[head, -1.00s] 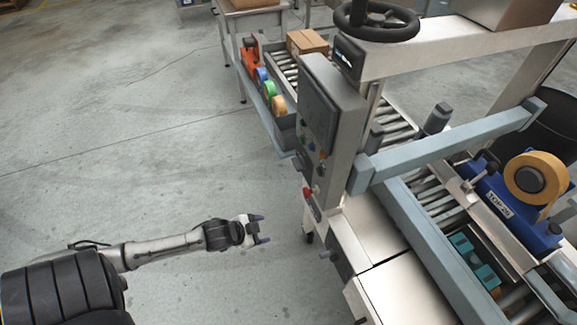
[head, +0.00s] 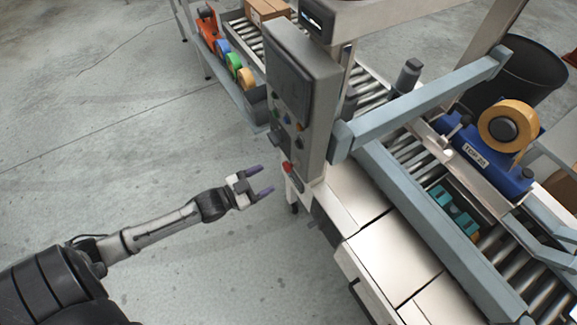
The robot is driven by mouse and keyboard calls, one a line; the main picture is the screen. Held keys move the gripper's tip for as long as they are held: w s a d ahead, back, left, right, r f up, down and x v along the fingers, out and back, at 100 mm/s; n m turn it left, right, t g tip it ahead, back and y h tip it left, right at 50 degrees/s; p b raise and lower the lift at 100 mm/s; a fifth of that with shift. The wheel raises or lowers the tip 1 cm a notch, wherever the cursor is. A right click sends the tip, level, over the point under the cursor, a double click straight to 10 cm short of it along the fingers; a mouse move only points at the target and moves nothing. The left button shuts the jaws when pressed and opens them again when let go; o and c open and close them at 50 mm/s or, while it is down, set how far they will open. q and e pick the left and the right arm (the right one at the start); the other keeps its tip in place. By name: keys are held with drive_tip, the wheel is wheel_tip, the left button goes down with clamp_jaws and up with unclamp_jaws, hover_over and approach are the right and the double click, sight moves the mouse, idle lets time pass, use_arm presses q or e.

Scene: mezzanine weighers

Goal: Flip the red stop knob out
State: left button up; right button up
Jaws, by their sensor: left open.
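The red stop knob (head: 288,167) sits low on the grey control box (head: 303,98), near its lower left corner, below several small coloured buttons. My left gripper (head: 266,181) is open and empty, its two purple-tipped fingers pointing right toward the knob. A small gap shows between the fingertips and the knob in the picture; how far apart they are in depth is hard to tell. My right gripper is not in view.
A grey-blue rail (head: 425,100) and a roller conveyor run to the right of the box. A blue tape head with a tan roll (head: 508,126) stands there. Tape rolls (head: 234,61) lie on a side shelf. The floor left of the machine is clear.

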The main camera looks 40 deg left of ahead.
sight(285, 167)
use_arm(q)
drive_tip(key=b+x, duration=0.1)
drive_tip(key=x, duration=0.8)
drive_tip(key=shift+a, duration=0.1)
clamp_jaws()
drive_tip(key=shift+s+a+r+p, duration=0.15)
drive_tip(key=shift+s+p, duration=0.25)
drive_tip(key=shift+p, duration=0.2)
drive_tip(key=shift+p+v, duration=0.55)
drive_tip(key=shift+v, duration=0.35)
drive_tip(key=shift+w, duration=0.1)
